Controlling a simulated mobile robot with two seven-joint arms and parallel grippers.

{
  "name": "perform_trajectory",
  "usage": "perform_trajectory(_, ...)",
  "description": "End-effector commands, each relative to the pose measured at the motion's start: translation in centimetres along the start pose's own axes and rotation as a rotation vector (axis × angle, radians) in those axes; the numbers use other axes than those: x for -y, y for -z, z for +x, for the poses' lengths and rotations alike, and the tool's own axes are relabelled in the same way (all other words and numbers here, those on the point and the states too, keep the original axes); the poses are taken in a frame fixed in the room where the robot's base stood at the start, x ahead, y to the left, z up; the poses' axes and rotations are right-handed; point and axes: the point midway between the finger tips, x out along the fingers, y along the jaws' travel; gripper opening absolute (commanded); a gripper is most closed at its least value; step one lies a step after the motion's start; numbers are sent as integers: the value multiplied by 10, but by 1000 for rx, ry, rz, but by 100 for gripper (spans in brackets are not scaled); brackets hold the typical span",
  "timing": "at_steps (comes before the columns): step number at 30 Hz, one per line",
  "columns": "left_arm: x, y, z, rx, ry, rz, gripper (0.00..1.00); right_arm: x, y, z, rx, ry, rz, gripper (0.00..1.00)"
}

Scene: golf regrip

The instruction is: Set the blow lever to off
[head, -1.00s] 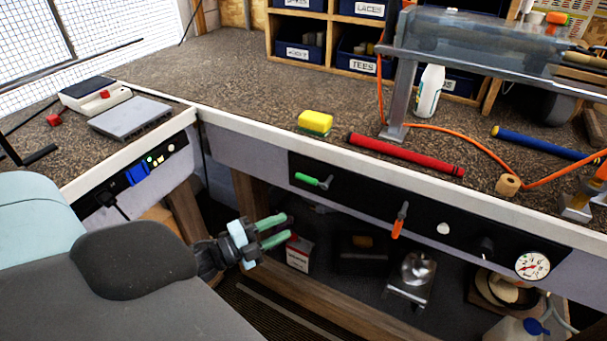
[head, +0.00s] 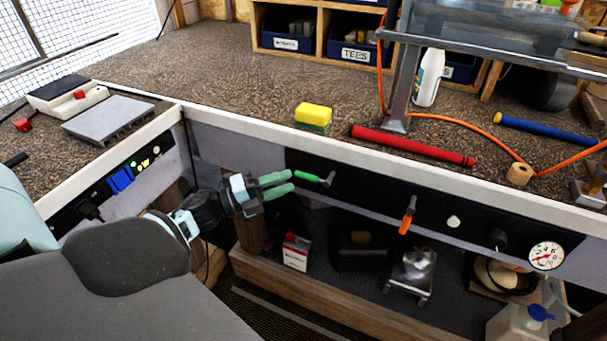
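A black control panel (head: 365,197) runs along the front of the bench under its white edge. A lever with a green handle (head: 311,177) lies nearly level on its left part, handle pointing left. A lever with an orange handle (head: 407,217) hangs down farther right. No label shows which one is the blow lever. My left gripper (head: 290,181) has its two green fingers apart with nothing between them. Its tips are at the left end of the green handle in the picture; whether they touch it I cannot tell. My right gripper is out of view.
Right of the levers are a white button (head: 453,221), a black knob (head: 497,237) and a pressure gauge (head: 546,255). A yellow sponge (head: 313,113) and a red grip (head: 412,145) lie on the bench above. A red-and-white box (head: 296,252) stands on the shelf below.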

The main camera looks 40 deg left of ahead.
Motion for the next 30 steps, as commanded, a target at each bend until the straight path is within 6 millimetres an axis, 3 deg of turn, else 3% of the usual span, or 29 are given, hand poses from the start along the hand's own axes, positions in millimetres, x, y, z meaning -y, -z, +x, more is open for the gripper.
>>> perform_trajectory(10,2,0,49,1,3,0,37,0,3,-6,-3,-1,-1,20)
perform_trajectory(23,0,0,58,0,-1,-1,37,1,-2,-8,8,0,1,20)
perform_trajectory(30,0,0,58,0,0,0,6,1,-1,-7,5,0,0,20)
